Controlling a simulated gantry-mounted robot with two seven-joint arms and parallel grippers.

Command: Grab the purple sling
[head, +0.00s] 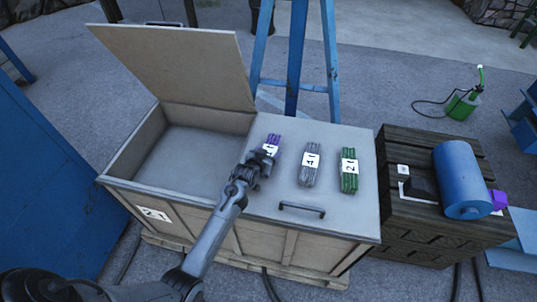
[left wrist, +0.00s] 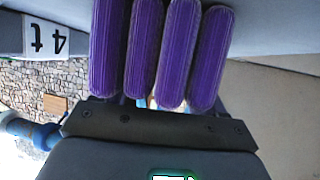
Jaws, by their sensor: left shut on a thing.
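The purple sling (head: 274,138) is a bundle with a white tag at the left of the slings on the crate's closed lid half. My left gripper (head: 262,161) is over its near end and shut on it. The left wrist view shows the sling's purple strands (left wrist: 160,50) close up against the gripper (left wrist: 160,125); the fingertips are hidden. I cannot tell whether the sling is clear of the lid. My right gripper is not in view.
The lid handle (head: 302,209) is nearer. The crate's open compartment (head: 195,150) is at left, its raised lid (head: 180,65) behind. A dark wooden crate (head: 425,235) bears a blue cylinder (head: 460,178).

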